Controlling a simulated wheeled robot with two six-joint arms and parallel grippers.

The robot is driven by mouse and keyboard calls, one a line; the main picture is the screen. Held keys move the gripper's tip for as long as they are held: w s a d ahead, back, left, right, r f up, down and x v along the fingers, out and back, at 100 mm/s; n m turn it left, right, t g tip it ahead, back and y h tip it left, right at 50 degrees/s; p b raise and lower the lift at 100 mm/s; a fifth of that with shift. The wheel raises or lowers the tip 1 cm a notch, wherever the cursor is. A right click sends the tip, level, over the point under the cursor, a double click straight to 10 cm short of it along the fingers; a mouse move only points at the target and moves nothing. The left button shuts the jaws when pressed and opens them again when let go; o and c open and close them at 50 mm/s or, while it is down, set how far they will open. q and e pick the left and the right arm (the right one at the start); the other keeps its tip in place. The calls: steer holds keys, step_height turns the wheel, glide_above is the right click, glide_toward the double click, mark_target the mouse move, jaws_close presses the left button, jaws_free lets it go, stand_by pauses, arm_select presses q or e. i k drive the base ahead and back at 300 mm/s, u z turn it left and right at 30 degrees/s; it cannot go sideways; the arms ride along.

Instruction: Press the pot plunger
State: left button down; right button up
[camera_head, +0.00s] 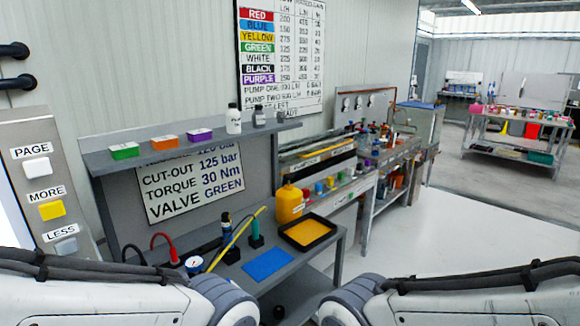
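I cannot pick out a pot plunger for certain in the head view. A grey bench (232,273) in the middle carries a yellow jug (290,204), a round gauge (194,265), a green-based upright tool (256,240) and a dark upright piece with a blue part (230,248). A long yellow rod leans across the bench among these. Links of my two arms come in at the bottom left and bottom right. Neither gripper is in view, so I cannot see whether they hold anything.
A black tray with an orange floor (307,232) and a blue mat (267,265) lie on the bench. A shelf (175,152) above holds coloured boxes and bottles. PAGE, MORE and LESS buttons (52,210) are at left. Other benches stand behind; the right floor is clear.

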mark_target(288, 176)
steer(key=z, duration=0.5)
steer(key=i, duration=0.5)
steer(key=z, duration=1.05)
steer(key=i, duration=1.3)
steer(key=u, duration=0.85)
steer(key=i, duration=0.55)
steer(key=u, duration=0.55)
